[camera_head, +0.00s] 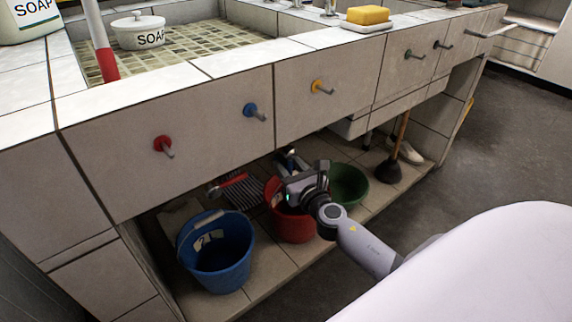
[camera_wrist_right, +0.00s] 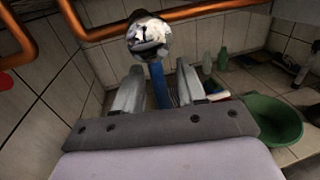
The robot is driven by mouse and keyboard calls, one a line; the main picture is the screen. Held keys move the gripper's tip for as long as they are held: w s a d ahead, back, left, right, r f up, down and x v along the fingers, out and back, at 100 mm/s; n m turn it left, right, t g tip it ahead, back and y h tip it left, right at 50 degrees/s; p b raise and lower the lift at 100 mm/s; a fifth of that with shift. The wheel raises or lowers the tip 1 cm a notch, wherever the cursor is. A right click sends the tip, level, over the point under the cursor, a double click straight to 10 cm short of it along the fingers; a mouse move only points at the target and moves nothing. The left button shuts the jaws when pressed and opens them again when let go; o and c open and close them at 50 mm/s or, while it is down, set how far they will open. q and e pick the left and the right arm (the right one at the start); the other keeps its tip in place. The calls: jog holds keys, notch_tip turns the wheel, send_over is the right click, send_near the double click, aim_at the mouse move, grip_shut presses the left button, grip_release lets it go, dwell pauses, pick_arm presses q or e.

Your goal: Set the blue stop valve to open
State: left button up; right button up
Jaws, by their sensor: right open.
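The blue stop valve shows in the right wrist view as a blue handle (camera_wrist_right: 157,86) below a shiny round metal part (camera_wrist_right: 149,35), beside a copper pipe. My right gripper (camera_wrist_right: 159,78) is open, with one finger on each side of the blue handle in this view. I cannot tell whether either finger touches it. In the head view my right gripper (camera_head: 290,162) is under the counter, above the red bucket (camera_head: 292,226). A small part of the blue handle (camera_head: 291,152) shows just beyond it. My left gripper is not in view.
A blue bucket (camera_head: 217,252) and a green basin (camera_head: 348,184) stand on the tiled shelf. A copper pipe (camera_wrist_right: 200,10) crosses above the valve. Red (camera_head: 162,145), blue (camera_head: 250,110) and yellow (camera_head: 317,87) knobs stick out of the counter front. A plunger (camera_head: 388,172) stands right.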

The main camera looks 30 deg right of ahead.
jog(key=shift+w, duration=0.7)
grip_shut()
